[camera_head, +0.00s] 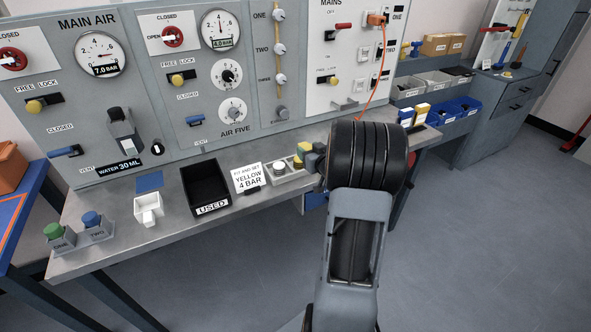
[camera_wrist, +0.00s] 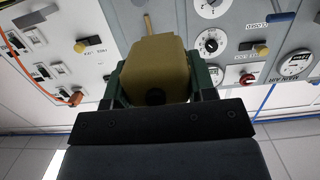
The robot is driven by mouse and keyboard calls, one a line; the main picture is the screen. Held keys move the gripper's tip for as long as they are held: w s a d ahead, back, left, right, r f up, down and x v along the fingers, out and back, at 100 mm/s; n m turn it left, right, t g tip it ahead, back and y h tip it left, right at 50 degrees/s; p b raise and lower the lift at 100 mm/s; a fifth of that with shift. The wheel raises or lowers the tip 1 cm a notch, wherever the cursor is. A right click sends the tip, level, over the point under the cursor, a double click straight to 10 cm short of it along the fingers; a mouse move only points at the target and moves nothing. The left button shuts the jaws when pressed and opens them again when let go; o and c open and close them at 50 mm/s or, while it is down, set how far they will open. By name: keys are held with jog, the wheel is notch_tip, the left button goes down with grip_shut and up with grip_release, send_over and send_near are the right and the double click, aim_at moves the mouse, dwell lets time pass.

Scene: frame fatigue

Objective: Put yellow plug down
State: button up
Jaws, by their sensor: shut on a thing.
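The yellow plug (camera_wrist: 158,60) fills the middle of the wrist view, between the dark green fingers of my gripper (camera_wrist: 160,84). My gripper is shut on it. In the head view the yellow plug (camera_head: 303,149) shows small at the left of my wrist, beside my gripper (camera_head: 311,158). It is over or at the right end of a grey tray (camera_head: 286,177) on the bench. I cannot tell whether the plug touches the tray, as my gripper and arm hide part of that spot. A sign (camera_head: 249,178) reading "fit and set yellow 4 bar" stands left of the tray.
A round white piece (camera_head: 279,168) sits in the tray. A black bin marked "used" (camera_head: 206,186), a white cup (camera_head: 148,209) and green and blue buttons (camera_head: 75,231) stand further left. The gauge panel (camera_head: 150,92) rises behind. An orange cable (camera_head: 381,75) hangs behind my arm.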

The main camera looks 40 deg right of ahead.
jog(key=w+f, duration=0.1)
jog(key=w+a+f, duration=0.1)
jog(key=f, duration=0.1)
jog(key=w+f, duration=0.2)
jog(key=shift+a, duration=0.35)
jog(key=f, duration=0.3)
jog(key=shift+w+a+f, duration=0.1)
jog(key=shift+w+a, duration=0.05)
jog(key=shift+w, duration=0.2)
jog(key=shift+f, duration=0.4)
jog(key=shift+f+b, duration=0.1)
jog(key=shift+b, duration=0.2)
jog(key=shift+f, duration=0.15)
jog(key=o, duration=1)
